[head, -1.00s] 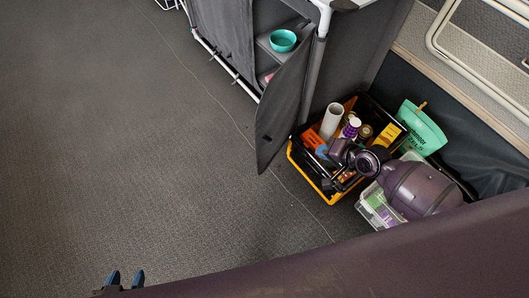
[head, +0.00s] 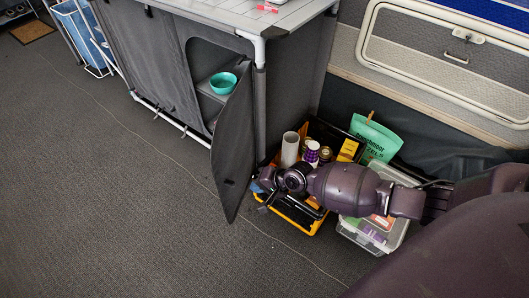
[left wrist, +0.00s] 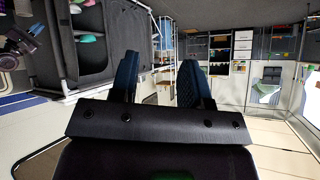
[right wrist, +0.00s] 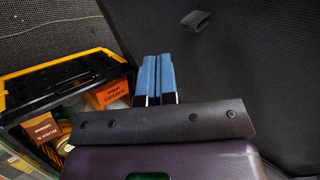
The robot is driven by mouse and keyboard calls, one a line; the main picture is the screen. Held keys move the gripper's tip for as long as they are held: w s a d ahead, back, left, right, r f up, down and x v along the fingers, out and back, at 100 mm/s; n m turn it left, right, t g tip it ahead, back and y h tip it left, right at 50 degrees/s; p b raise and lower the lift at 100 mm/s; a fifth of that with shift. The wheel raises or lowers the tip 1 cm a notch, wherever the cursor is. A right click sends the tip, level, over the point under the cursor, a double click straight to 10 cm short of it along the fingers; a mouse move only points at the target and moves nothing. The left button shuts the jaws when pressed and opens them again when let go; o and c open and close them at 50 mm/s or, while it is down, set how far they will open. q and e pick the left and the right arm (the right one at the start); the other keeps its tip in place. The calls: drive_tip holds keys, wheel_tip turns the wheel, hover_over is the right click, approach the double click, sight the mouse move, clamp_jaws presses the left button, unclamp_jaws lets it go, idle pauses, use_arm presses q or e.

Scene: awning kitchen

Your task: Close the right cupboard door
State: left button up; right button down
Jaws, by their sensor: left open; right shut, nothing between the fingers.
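The right cupboard door (head: 232,150) is a dark grey fabric panel. It stands open, swung out from the grey cupboard, with a teal bowl (head: 223,83) on the shelf behind it. My right gripper (head: 259,194) is low beside the door's outer face, above the crate's near side. In the right wrist view its blue fingers (right wrist: 157,78) are shut and empty, and the door (right wrist: 245,75) with its small tab fills the right side. Contact with the door cannot be told. My left gripper (left wrist: 157,80) is open and empty in the left wrist view, and outside the head view.
A black and yellow crate (head: 302,223) of groceries and a clear box (head: 370,237) stand on the floor under my right arm. A green bag (head: 374,138) stands behind them. The carpet (head: 110,190) left of the door is clear.

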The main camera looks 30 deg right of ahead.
drive_tip(key=shift+w+a+f+b, duration=0.2)
drive_tip(key=shift+w+a+f, duration=0.05)
drive_tip(key=shift+w+a, duration=0.7)
drive_tip(key=shift+w+a+f+b, duration=0.25)
drive_tip(key=shift+w+a, duration=0.45)
drive_tip(key=shift+w, duration=0.3)
